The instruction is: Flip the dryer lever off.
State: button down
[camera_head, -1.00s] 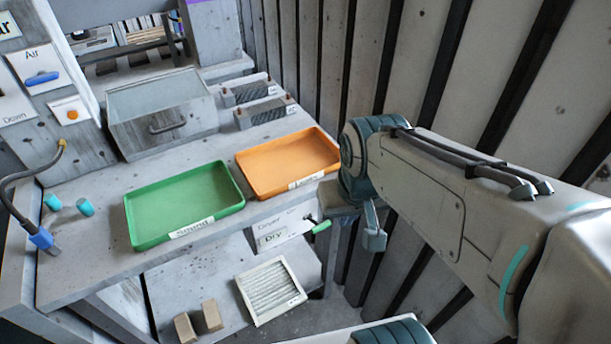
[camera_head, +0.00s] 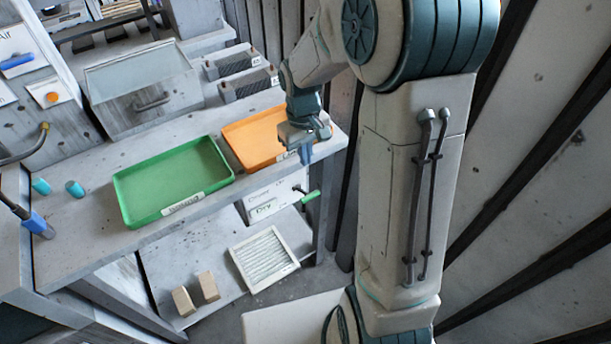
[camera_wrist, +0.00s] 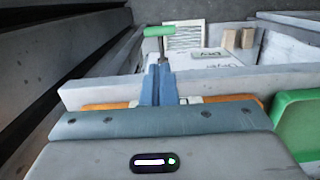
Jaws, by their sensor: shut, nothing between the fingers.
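The dryer lever has a green handle (camera_head: 310,197) on a dark stem. It sticks out at the right end of the white "Dry" panel (camera_head: 265,208) under the front edge of the bench. My gripper (camera_head: 305,155) is shut and empty, pointing down over the bench's right front edge by the orange tray, above the lever. In the wrist view the shut blue fingers (camera_wrist: 159,72) point toward the green handle (camera_wrist: 158,31), which lies just beyond their tips. I cannot tell whether they touch; in the head view there is a gap.
The orange tray (camera_head: 236,143) and green tray (camera_head: 130,207) lie on the bench. A white pleated filter (camera_head: 264,260) and two tan blocks (camera_head: 208,286) are on the lower shelf. A slatted wall (camera_head: 540,170) stands close on the right.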

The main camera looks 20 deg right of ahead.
aim_at(307, 194)
jog(key=shift+w+f, duration=0.1)
jog(key=shift+f, duration=0.1)
jog(key=f, duration=0.9)
jog(key=shift+s+d+f, duration=0.1)
jog(key=shift+s+f, duration=0.25)
jog(key=shift+f, duration=0.05)
jog(key=shift+f, duration=0.15)
jog(key=shift+s+f+t+b, duration=0.1)
jog(key=shift+s+t+b, duration=0.15)
jog(key=shift+t+b, duration=0.3)
